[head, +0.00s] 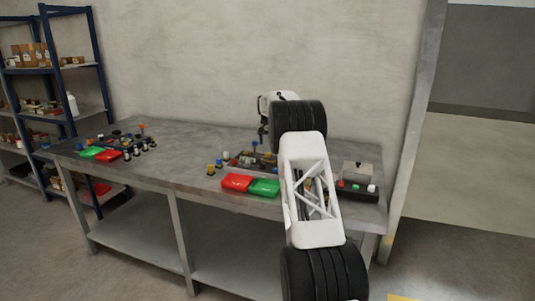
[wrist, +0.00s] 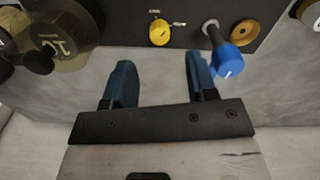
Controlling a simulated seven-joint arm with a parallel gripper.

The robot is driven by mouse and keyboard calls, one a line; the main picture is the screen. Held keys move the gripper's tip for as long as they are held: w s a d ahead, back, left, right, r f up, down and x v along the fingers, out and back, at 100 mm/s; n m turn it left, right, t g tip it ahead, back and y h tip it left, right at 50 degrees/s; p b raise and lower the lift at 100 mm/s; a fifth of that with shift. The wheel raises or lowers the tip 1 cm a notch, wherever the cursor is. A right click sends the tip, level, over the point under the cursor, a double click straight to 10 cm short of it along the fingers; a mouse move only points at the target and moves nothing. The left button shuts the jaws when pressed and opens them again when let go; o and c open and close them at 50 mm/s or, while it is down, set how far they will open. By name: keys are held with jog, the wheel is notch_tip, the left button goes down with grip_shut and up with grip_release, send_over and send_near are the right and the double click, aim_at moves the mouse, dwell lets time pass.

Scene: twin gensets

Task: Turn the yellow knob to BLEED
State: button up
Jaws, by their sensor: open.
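The yellow knob (wrist: 159,33) sits on a dark panel (wrist: 120,15) at the top middle of the wrist view. Small pale labels stand above it and to its upper right, too small to read surely. My gripper (wrist: 160,70) is open and empty. Its two blue fingers are spread, one to each side of the knob's line, with the knob beyond their tips and apart from them. In the head view my gripper is mostly hidden behind my arm, over the right part of the bench, and I cannot surely pick out this knob there.
A blue knob on a dark stem (wrist: 229,60) stands close to the right finger, by a brass disc (wrist: 245,32). A dark knob (wrist: 38,62) is at left. The bench (head: 170,180) also holds red (head: 237,182) and green (head: 265,187) blocks and a control box (head: 358,190).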

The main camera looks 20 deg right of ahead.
aim_at(268, 155)
jog(key=shift+f, duration=3.2)
jog(key=c, duration=0.9)
jog(key=shift+m, duration=1.5)
